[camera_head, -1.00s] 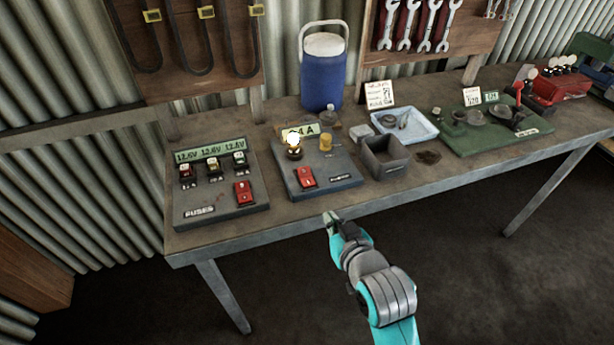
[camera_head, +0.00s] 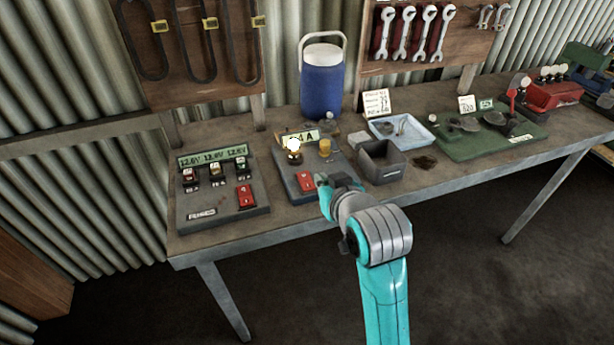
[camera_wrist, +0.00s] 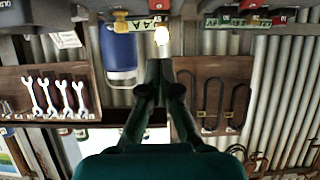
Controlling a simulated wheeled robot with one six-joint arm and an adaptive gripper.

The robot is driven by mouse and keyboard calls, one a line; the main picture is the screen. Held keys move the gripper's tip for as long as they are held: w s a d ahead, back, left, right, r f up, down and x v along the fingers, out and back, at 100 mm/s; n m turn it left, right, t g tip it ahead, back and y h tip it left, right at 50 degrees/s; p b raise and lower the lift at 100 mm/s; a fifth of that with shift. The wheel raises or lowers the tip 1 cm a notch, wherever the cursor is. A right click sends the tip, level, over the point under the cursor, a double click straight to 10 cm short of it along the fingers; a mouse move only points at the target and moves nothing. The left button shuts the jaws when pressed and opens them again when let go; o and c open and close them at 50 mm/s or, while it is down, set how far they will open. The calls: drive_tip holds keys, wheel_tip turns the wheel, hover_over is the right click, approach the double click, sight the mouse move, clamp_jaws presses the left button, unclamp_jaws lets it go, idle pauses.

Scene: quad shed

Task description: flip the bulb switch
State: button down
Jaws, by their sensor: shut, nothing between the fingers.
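The bulb panel (camera_head: 287,172) is a grey sloped box on the bench with a lit bulb (camera_head: 294,146), a yellow knob (camera_head: 325,147), a display and a red switch (camera_head: 305,182). My gripper (camera_head: 320,179) is shut and empty at the panel's front right, close beside the red switch in this view. Whether it touches the switch I cannot tell. My arm hides the panel's lower right part. In the wrist view, which is upside down, my gripper (camera_wrist: 159,65) points toward the lit bulb (camera_wrist: 161,36). The red switch cannot be made out clearly there.
The fuse panel (camera_head: 222,205), with its own red switch (camera_head: 245,195), stands left of the bulb panel. A grey open box (camera_head: 381,163) stands close to the right. A blue cooler (camera_head: 322,85) stands behind. The bench front edge (camera_head: 215,255) is clear.

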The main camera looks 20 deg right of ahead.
hover_over(303, 174)
drive_tip(key=s, duration=0.4)
wheel_tip(303, 174, down, 4)
drive_tip(key=shift+f, duration=0.2)
drive_tip(key=shift+w+f, duration=0.25)
drive_tip(key=shift+f, duration=0.85)
drive_tip(key=shift+w+f, duration=0.3)
drive_tip(key=shift+f, duration=0.4)
drive_tip(key=shift+w+f, duration=0.2)
drive_tip(key=shift+f, duration=0.05)
